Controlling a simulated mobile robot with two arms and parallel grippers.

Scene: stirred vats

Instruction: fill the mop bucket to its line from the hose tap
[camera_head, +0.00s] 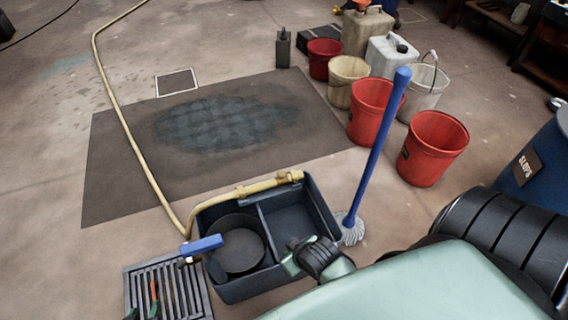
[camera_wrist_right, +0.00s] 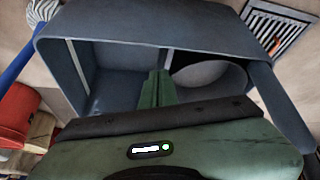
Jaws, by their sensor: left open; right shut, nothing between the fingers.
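The dark blue mop bucket (camera_head: 330,222) has two compartments, with a round dark insert (camera_head: 240,250) in the left one. It also fills the top of the right wrist view (camera_wrist_right: 130,22). No water or fill line shows in it. The yellow hose (camera_head: 140,150) ends along its far rim (camera_head: 270,184). A blue handle (camera_head: 202,244) is at the left side; I cannot tell whether it belongs to the tap. My right gripper (camera_head: 288,262) is shut and empty over the near rim; its green fingers show in the wrist view (camera_wrist_right: 156,88). My left gripper (camera_head: 143,312) is open, partly cut off at the bottom edge.
A drain grate (camera_head: 190,285) with a small red thing (camera_head: 153,290) over it lies left of the bucket. A blue-handled mop (camera_head: 378,150) stands right of the bucket. Red pails (camera_head: 432,150) and canisters (camera_head: 368,32) stand behind. A dark mat (camera_head: 120,180) leaves open floor.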

